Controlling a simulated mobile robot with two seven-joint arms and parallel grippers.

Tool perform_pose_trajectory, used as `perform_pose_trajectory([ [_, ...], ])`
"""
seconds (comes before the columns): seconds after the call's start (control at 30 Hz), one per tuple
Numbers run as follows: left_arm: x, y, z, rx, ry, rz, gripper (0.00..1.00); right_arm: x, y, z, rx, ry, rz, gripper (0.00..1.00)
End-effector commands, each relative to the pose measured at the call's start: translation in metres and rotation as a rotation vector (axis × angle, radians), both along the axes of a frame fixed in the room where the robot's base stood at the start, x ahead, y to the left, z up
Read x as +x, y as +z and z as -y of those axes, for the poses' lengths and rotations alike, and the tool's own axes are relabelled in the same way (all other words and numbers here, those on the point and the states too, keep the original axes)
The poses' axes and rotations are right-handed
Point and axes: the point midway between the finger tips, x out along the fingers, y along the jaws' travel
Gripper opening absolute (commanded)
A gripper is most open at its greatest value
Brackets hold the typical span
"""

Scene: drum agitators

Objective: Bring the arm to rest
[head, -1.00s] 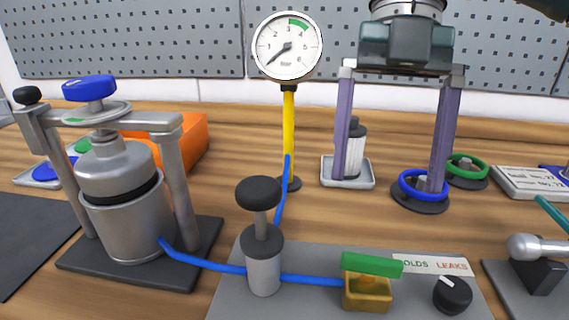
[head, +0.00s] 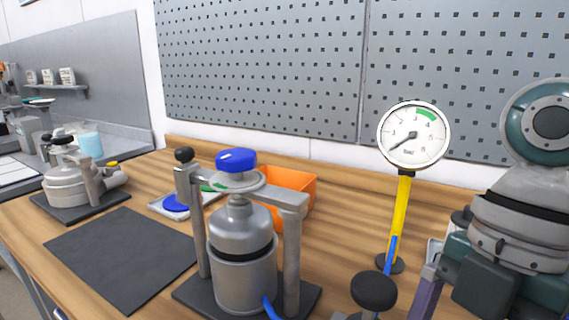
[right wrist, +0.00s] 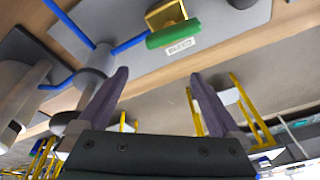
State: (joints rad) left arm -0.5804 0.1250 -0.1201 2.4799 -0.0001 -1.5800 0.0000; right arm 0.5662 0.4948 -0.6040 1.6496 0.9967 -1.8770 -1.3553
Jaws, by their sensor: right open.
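My right arm (head: 510,230) stands at the right edge of the head view, beside the pressure gauge (head: 414,135). One purple finger shows at the bottom there; the fingertips are cut off. In the right wrist view my right gripper (right wrist: 157,90) is open, its two purple fingers wide apart with nothing between them. Beyond the fingers are the bench edge and the floor. My left gripper is not in view.
A steel pressure vessel (head: 240,265) with a blue clamp knob (head: 237,160) stands mid-bench. An orange bin (head: 292,190) is behind it. A black pump knob (head: 373,290) is near my right arm. A dark mat (head: 120,258) lies bare at left.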

Motion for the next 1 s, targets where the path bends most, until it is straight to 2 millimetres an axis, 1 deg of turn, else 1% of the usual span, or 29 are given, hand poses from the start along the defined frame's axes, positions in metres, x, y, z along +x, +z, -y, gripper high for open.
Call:
perform_pose_trajectory([
  [0.03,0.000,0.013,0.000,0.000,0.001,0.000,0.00,-0.013,-0.001,-0.013,0.005,-0.088,0.005,1.00],
  [0.13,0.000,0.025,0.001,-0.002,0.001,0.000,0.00,-0.031,-0.007,-0.031,0.010,-0.334,0.030,1.00],
  [0.17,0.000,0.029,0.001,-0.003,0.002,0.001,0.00,-0.037,-0.007,-0.035,0.014,-0.420,0.035,1.00],
  [0.2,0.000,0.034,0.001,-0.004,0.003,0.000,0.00,-0.044,-0.006,-0.039,0.020,-0.544,0.043,1.00],
  [0.27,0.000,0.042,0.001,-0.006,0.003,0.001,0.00,-0.054,-0.003,-0.042,0.028,-0.735,0.052,1.00],
  [0.3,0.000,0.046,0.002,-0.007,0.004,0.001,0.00,-0.061,-0.001,-0.040,0.031,-0.858,0.056,1.00],
  [0.4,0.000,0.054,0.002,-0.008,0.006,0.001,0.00,-0.074,0.007,-0.031,0.035,-1.137,0.065,1.00],
  [0.47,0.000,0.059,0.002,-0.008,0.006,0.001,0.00,-0.082,0.012,-0.022,0.032,-1.283,0.072,1.00],
  [0.5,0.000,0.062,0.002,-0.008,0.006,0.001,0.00,-0.087,0.016,-0.016,0.030,-1.375,0.077,1.00],
  [0.57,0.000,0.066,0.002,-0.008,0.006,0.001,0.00,-0.094,0.021,-0.006,0.023,-1.506,0.088,1.00],
  [0.7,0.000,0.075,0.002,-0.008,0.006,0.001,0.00,-0.114,0.037,0.022,0.004,-1.788,0.123,1.00],
  [0.77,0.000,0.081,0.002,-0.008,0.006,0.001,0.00,-0.122,0.046,0.035,-0.007,-1.897,0.144,1.00],
  [0.8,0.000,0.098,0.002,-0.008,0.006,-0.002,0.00,-0.118,0.064,0.033,-0.001,-1.880,0.145,1.00],
  [0.97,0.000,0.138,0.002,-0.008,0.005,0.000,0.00,-0.118,0.104,0.032,-0.002,-1.873,0.144,1.00],
  [1.0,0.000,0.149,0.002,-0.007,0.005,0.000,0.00,-0.118,0.114,0.032,-0.002,-1.872,0.143,1.00],
])
